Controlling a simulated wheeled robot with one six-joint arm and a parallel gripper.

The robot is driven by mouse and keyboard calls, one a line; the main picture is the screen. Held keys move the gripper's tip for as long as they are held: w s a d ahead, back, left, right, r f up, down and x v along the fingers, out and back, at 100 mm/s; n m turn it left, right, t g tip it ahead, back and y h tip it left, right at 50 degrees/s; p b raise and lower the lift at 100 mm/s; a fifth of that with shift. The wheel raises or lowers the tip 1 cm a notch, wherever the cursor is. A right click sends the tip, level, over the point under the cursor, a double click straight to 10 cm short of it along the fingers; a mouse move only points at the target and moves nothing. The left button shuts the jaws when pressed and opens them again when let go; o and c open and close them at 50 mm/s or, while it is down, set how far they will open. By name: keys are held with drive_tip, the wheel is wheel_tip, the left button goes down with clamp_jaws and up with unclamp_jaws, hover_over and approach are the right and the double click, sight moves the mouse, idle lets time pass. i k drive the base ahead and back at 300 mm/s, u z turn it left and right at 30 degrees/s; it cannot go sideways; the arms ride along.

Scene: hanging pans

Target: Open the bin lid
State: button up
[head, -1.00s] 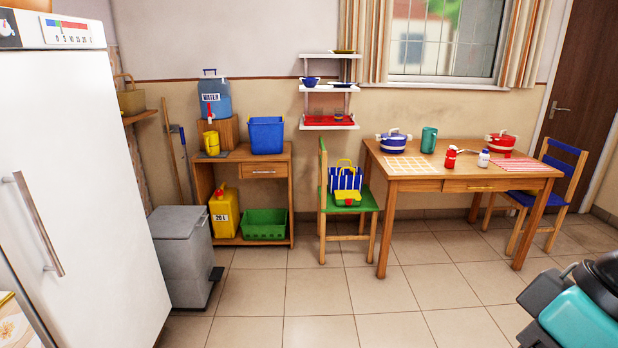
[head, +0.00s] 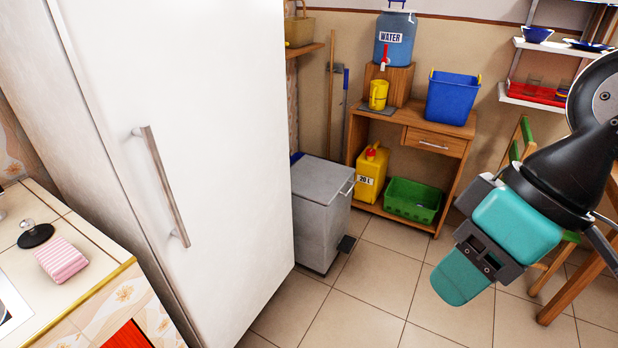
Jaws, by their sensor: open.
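The grey bin (head: 316,228) stands on the tiled floor, between the white fridge and the wooden cabinet. Its flat grey lid (head: 322,178) is shut, with a small metal handle (head: 347,187) at the right side of the top. A dark pedal (head: 346,244) sits low at its right side. The fridge edge borders the bin on its left. My gripper (head: 462,277) is at the right of the picture, in front of the cabinet and apart from the bin. It is teal and dark grey, open, with nothing seen in it.
The white fridge (head: 190,150) fills the left middle. The wooden cabinet (head: 440,140) holds a blue tub (head: 452,98), a yellow jerrycan (head: 372,172) and a green basket (head: 413,200). A counter (head: 90,270) is at lower left. Floor tiles before the bin are clear.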

sight(319, 180)
drive_tip(key=z, duration=0.55)
drive_tip(key=k, duration=0.55)
drive_tip(key=z, duration=0.45)
drive_tip(key=i, duration=1.25)
drive_tip(key=u, duration=1.25)
drive_tip(key=i, duration=0.45)
drive_tip(key=u, duration=0.5)
